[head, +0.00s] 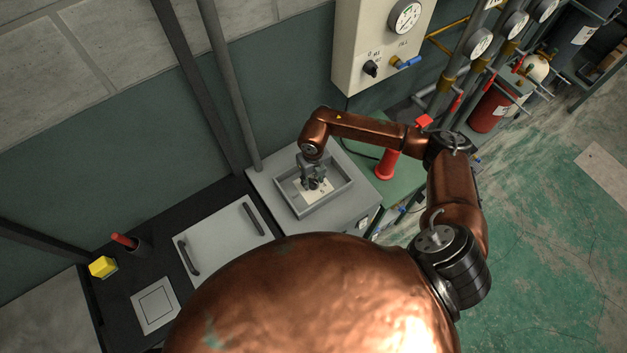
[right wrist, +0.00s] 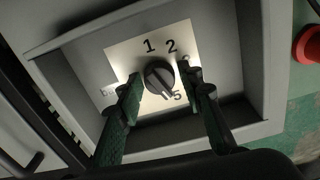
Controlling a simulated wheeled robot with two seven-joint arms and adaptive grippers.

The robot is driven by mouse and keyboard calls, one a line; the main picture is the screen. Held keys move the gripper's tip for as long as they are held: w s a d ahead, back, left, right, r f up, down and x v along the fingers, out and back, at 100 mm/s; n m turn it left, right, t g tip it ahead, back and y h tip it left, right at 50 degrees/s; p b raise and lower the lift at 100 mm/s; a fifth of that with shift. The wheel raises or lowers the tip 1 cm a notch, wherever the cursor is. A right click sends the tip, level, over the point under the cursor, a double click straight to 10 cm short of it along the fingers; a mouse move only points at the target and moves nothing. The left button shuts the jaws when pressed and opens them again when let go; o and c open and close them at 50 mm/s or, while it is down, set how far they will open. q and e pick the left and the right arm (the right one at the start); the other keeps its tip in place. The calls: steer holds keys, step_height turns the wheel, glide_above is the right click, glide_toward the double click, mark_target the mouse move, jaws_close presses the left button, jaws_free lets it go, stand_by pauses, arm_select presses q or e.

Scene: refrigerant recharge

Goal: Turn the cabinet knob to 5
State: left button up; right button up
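A dark round knob (right wrist: 158,77) sits on a white number plate (right wrist: 125,50) in the right wrist view. The digits 1, 2 and 5 read clearly; others are partly covered by the fingers. The knob's ridge seems to slant toward the lower right, near the 5, but its exact setting is hard to tell. My right gripper (right wrist: 160,84) is open, with one green finger on each side of the knob and visible gaps. In the head view my right gripper (head: 316,182) is over the plate and mostly hides the knob. My left gripper is not in view.
The plate lies inside a raised grey frame (head: 346,187) on the grey cabinet top. A wall box (head: 352,45) carries a gauge, another black knob and a blue valve. A yellow block (head: 102,267) lies left.

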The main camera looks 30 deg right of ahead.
mark_target(313, 181)
steer(key=shift+o, duration=1.1)
steer(key=shift+s, duration=0.1)
step_height(313, 181, up, 12)
steer(key=shift+a, duration=0.1)
